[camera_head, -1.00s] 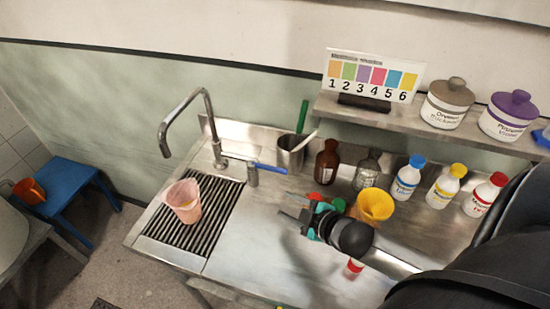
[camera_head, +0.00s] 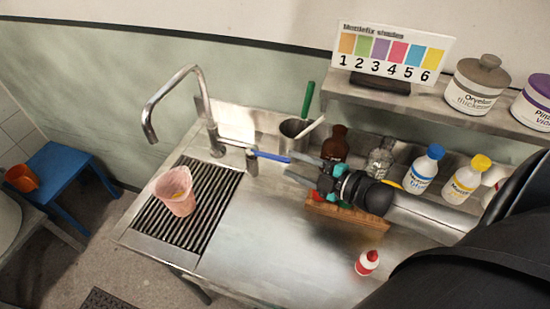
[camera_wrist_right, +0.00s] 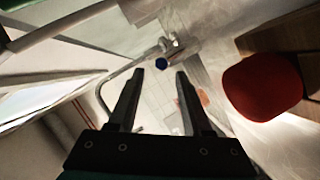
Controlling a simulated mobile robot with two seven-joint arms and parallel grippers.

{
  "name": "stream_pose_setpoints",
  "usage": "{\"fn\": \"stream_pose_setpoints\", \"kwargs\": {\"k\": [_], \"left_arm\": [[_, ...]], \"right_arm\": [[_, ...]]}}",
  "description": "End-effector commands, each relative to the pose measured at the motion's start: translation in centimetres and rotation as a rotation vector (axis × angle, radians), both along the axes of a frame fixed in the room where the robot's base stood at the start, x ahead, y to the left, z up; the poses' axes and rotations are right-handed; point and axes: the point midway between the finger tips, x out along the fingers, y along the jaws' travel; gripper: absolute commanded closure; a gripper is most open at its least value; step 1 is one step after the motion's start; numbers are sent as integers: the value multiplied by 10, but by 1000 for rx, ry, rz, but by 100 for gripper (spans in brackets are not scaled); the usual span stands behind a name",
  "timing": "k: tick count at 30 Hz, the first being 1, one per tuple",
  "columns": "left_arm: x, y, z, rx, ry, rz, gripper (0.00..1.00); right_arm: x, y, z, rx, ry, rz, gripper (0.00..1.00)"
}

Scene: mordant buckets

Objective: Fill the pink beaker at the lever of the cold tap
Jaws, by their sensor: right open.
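The pink beaker (camera_head: 175,192) stands upright on the slatted drain grate (camera_head: 160,233), near the tap spout (camera_head: 150,132). The tap's lever has a blue handle (camera_head: 270,155) pointing right. My right gripper (camera_head: 291,165) is open, its fingers pointing left at the lever's free end. The beaker's inside is only partly visible. My left gripper is out of view.
A metal cup (camera_head: 298,132) with tools stands behind the lever. A brown bottle (camera_head: 335,146) and other bottles stand close behind my right gripper. A wooden rack (camera_head: 345,215) lies under it, with a red-capped bottle (camera_head: 367,262) in front. The middle counter is clear.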

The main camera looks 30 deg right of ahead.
Motion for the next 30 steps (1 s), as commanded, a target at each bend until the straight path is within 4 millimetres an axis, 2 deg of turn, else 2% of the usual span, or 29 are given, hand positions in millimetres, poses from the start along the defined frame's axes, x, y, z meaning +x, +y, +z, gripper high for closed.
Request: {"fn": "stream_pose_setpoints", "kwargs": {"k": [15,21,30], "left_arm": [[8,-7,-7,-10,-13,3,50],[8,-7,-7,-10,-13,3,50],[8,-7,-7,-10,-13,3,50]], "right_arm": [[52,21,-12,0,-1,-1,50],[59,24,-14,-1,1,0,50],[60,24,-14,-1,1,0,50]]}}
